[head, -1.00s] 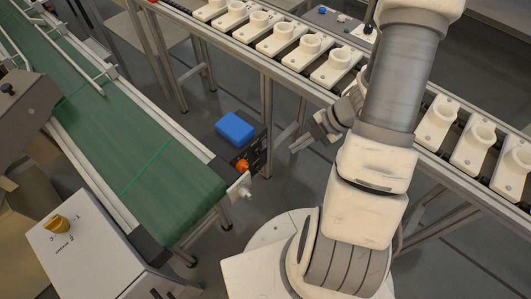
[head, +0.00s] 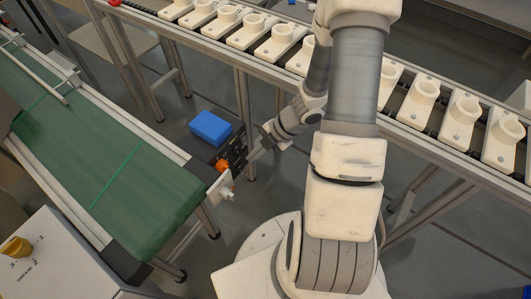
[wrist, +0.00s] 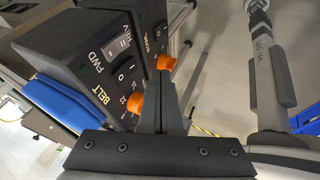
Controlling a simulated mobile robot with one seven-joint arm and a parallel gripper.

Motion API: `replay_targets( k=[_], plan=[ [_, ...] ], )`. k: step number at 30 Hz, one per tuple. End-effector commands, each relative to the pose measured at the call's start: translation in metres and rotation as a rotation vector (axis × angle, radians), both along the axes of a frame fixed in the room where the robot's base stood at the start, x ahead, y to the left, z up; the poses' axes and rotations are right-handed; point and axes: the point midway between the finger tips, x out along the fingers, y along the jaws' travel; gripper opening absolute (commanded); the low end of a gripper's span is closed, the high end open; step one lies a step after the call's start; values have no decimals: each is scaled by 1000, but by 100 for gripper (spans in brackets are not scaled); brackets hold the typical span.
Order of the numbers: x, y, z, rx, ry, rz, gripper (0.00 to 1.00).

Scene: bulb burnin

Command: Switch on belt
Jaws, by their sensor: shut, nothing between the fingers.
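The dark belt control box (wrist: 95,70), lettered BELT and FWD, fills the upper left of the wrist view. Its orange knob (wrist: 136,103) shows just left of my finger, which partly hides it. I cannot tell whether they touch. In the head view an orange knob (head: 222,165) sits at the end of the green belt (head: 120,190). My gripper (wrist: 160,78) is shut and empty, with its fingers pointing toward the boxes. In the head view my gripper (head: 256,151) is right of the orange knob. The knob's exact setting is unclear.
A second box lettered BOWL (wrist: 150,35), with its own orange knob (wrist: 166,62), stands beside the belt box. A blue block (head: 210,127) is close by. A rail of white holders (head: 275,45) runs behind. A grey cabinet with a yellow knob (head: 17,248) stands at lower left.

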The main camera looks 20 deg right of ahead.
Motion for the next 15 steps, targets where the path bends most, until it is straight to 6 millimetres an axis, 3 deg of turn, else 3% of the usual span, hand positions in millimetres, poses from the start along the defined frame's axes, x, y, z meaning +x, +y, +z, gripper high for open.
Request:
replay_targets(
  k=[6,15],
  plan=[
    [22,12,-2,-2,-3,4,0],
    [25,14,-1,-1,-1,1,0]
  ],
)
